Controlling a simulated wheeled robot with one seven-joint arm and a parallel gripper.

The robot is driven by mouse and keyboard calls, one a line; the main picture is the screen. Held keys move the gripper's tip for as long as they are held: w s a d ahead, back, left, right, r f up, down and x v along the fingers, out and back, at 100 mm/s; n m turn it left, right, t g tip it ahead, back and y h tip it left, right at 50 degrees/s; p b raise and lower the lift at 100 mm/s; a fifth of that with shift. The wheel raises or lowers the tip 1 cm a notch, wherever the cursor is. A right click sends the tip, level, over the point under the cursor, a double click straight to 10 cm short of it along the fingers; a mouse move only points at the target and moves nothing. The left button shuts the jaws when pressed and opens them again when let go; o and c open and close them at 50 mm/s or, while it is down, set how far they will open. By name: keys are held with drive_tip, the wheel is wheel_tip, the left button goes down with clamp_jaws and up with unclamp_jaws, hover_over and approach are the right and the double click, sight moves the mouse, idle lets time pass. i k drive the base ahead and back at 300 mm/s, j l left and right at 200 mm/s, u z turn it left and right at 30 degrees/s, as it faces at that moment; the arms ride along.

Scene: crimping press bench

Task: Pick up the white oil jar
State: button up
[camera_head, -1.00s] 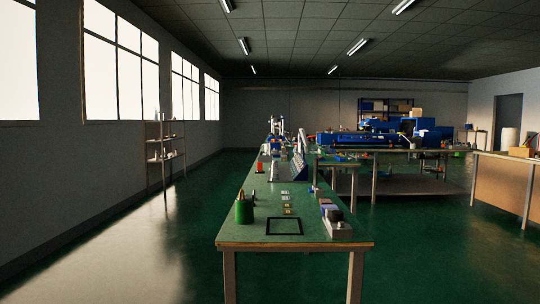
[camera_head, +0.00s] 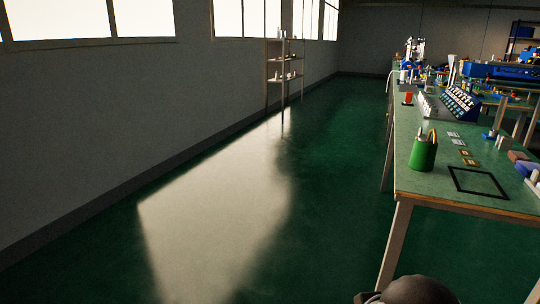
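I cannot pick out the white oil jar with certainty. Small pale items (camera_head: 290,75) stand on the shelf rack by the wall, too small to identify. A pale upright object (camera_head: 452,68) stands farther back on the bench, and I cannot tell what it is. A dark rounded part of my own arm shows at the bottom edge, right of centre. My gripper's fingers are not in view.
A long green-topped bench (camera_head: 430,185) runs along the right. It carries a green pot (camera_head: 423,153) with tools, a black square frame (camera_head: 478,182) and a sloped panel (camera_head: 459,104). A shelf rack (camera_head: 284,72) stands by the left wall. The green floor (camera_head: 330,190) between is clear.

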sight(404, 75)
drive_tip(key=i+j+u, duration=0.25)
drive_tip(key=i+u, duration=0.2)
drive_tip(key=i+j+u, duration=0.15)
drive_tip(key=i+u, duration=0.25)
drive_tip(key=i+z, duration=0.3)
drive_tip(key=i, duration=0.15)
drive_tip(key=i+j+z, duration=0.3)
drive_tip(key=i, duration=0.2)
drive_tip(key=i+l+z, duration=0.35)
drive_tip(key=i, duration=0.2)
drive_tip(key=i+z, duration=0.4)
drive_tip(key=i, duration=0.15)
drive_tip(key=i+z, duration=0.35)
drive_tip(key=i, duration=2.5)
